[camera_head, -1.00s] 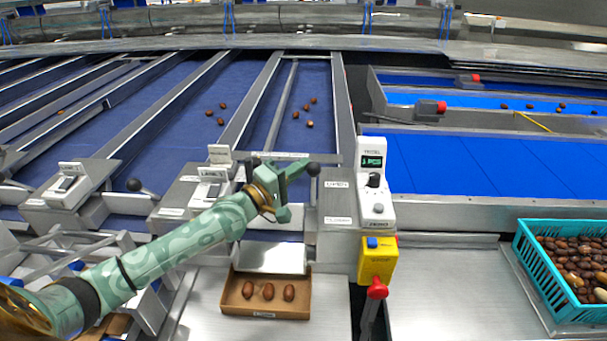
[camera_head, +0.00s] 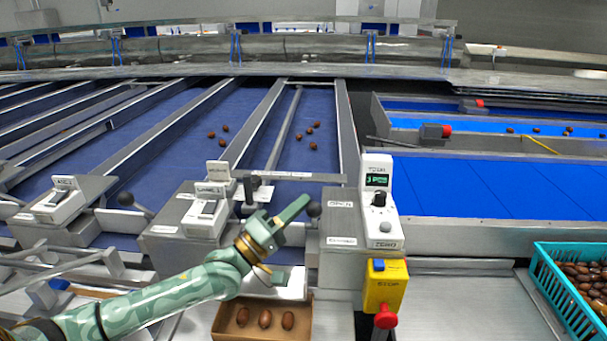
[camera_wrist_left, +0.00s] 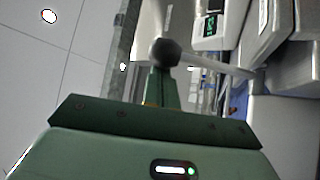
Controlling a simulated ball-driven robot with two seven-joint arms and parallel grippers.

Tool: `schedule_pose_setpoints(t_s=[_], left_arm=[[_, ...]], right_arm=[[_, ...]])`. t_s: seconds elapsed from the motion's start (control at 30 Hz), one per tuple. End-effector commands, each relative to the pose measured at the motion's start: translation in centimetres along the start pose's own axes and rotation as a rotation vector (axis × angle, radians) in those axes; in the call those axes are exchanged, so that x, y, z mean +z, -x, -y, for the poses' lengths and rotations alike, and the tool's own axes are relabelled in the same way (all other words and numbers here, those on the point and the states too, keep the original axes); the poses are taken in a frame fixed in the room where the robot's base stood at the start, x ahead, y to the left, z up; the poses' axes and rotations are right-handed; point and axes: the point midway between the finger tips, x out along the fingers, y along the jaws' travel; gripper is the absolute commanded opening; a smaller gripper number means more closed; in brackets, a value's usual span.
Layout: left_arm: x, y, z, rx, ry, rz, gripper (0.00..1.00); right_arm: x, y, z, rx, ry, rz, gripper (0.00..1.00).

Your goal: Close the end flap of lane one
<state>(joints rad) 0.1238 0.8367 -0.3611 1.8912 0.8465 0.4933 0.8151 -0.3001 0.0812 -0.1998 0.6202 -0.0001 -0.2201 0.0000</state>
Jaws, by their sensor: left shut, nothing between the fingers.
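A lever with a black ball knob (camera_head: 314,209) sticks out at the end of the rightmost dark-blue lane (camera_head: 297,150), near the upper of two labels, which seems to read OPEN (camera_head: 340,205). The lower label (camera_head: 342,240) seems to read CLOSED. My left gripper (camera_head: 300,205) is shut and empty, its tips just left of the knob. In the left wrist view the knob (camera_wrist_left: 165,52) shows just beyond the fingertips (camera_wrist_left: 158,88); I cannot tell if they touch. A pale metal flap (camera_head: 283,283) sits below, partly hidden by my arm. My right gripper is out of view.
A control post (camera_head: 378,190) and a yellow stop box (camera_head: 383,285) with a red knob are close on the right. Another lever knob (camera_head: 126,198) and a teal crate (camera_head: 545,275) flank the area.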

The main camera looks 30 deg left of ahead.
Motion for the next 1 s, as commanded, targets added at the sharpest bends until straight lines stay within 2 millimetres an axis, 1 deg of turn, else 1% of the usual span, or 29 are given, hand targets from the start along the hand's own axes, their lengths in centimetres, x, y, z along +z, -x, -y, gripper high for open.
schedule_pose_setpoints(t_s=[0.37, 0.47, 0.57, 0.8, 0.9, 1.0], left_arm=[[0.2, 0.1, 0.2, -0.004, 0.001, 0.003, 0.00], [0.2, 0.6, 0.2, -0.006, 0.001, 0.004, 0.00], [0.2, 1.9, 0.2, -0.008, 0.000, 0.005, 0.00], [0.2, 7.0, 0.2, -0.009, 0.001, 0.005, 0.00], [0.1, 8.9, 0.2, -0.007, 0.001, 0.003, 0.00], [0.1, 10.5, 0.1, -0.006, 0.001, 0.003, 0.00]], right_arm=[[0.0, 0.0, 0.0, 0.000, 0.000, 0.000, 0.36], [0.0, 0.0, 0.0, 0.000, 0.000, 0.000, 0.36], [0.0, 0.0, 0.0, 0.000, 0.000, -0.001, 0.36], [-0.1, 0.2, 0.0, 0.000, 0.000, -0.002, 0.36], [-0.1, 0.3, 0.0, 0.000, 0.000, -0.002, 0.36], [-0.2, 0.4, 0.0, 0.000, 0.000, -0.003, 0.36]])
